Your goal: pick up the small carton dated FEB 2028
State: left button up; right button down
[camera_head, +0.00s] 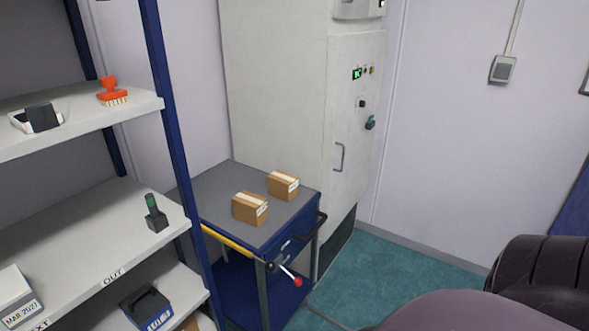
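Two small brown cartons stand on the grey top of a blue trolley (232,183). The nearer carton (249,208) is left of and in front of the farther carton (283,185), with a narrow gap between them. The label print is too small to read, so I cannot tell which one bears FEB 2028. Neither of my grippers is in view.
A shelf rack (95,218) at left holds a white box (14,294) marked MAR 2021, a handheld device (155,214) and a red brush-like item (111,92). A tall grey cabinet (285,90) stands behind the trolley. Green floor (385,270) lies right.

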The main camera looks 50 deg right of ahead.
aim_at(252, 209)
jog(key=l+z, duration=0.15)
jog(key=z, duration=0.25)
jog(key=k+l+z, duration=0.15)
jog(key=z, duration=0.25)
jog(key=l+z, duration=0.15)
jog(key=z, duration=0.25)
